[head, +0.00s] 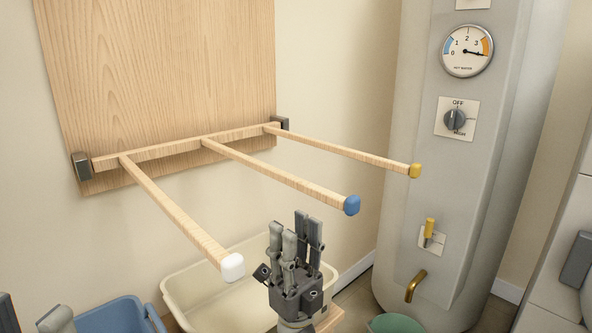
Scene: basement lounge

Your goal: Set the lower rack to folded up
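The lower rack (186,144) is a wooden rail low on a light wood board, between two dark metal brackets. Its three wooden arms stick out from the board, roughly level, into the room. They end in a white cap (232,267), a blue cap (351,205) and a yellow cap (414,171). My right gripper (296,232) points up, below the rack arms and between the white and blue caps in the picture. It seems to hold nothing; how wide its fingers are apart is unclear. A grey tip (56,320) at the lower left edge may be my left gripper, mostly cut off.
A beige tub (185,290) and a blue bin (105,312) stand below the rack. At the right is a grey boiler (415,100) with a gauge, a knob, a yellow-handled lever (430,228) and a brass tap (416,286). A green container (396,324) sits below the tap.

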